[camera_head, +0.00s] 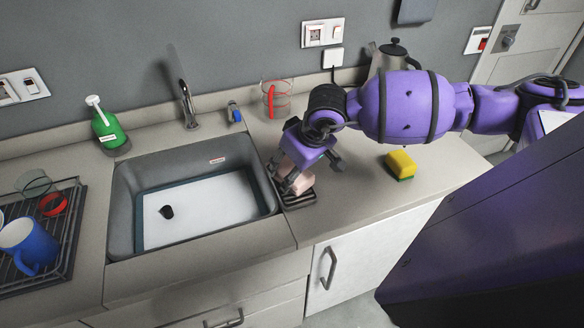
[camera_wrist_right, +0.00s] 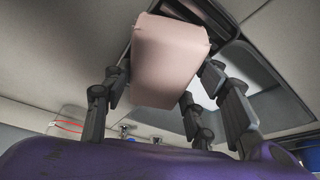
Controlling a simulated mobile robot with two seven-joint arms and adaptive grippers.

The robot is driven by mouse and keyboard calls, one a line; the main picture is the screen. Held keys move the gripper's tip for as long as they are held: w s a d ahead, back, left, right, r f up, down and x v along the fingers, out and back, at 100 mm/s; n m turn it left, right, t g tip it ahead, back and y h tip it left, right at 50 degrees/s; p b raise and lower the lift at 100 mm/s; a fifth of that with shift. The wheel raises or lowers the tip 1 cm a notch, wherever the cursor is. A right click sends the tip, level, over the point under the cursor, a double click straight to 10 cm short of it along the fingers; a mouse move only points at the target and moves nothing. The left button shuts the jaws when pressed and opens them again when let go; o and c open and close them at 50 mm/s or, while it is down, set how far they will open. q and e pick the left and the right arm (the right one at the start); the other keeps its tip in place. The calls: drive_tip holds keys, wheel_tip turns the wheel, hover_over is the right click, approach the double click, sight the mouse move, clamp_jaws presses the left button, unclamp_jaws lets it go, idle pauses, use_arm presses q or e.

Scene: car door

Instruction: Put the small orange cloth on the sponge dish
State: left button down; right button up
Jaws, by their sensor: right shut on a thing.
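The small cloth (camera_head: 298,182) looks pale pinkish-orange and folded, and is at my right gripper (camera_head: 305,172) beside the sink's right edge. The gripper is shut on it. In the right wrist view the cloth (camera_wrist_right: 168,62) hangs between the fingers (camera_wrist_right: 165,105). The dark, slatted sponge dish (camera_head: 298,200) lies on the counter right under the cloth, partly hidden by cloth and fingers. Whether the cloth touches the dish is unclear. My left gripper is out of view.
A yellow and green sponge (camera_head: 401,165) lies on the counter to the right. The sink (camera_head: 200,205) is to the left, with a faucet (camera_head: 188,105), a green bottle (camera_head: 106,128) and a dish rack (camera_head: 68,250) with cups. A red-marked glass (camera_head: 275,98) and a kettle (camera_head: 394,57) stand behind.

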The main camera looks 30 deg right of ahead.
drive_tip(key=shift+f, duration=0.2)
drive_tip(key=o, duration=0.8)
drive_tip(key=shift+r, duration=0.1)
drive_tip(key=shift+o, duration=1)
drive_tip(key=shift+r, duration=0.15)
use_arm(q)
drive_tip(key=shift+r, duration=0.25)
use_arm(e)
drive_tip(key=v, duration=1.2)
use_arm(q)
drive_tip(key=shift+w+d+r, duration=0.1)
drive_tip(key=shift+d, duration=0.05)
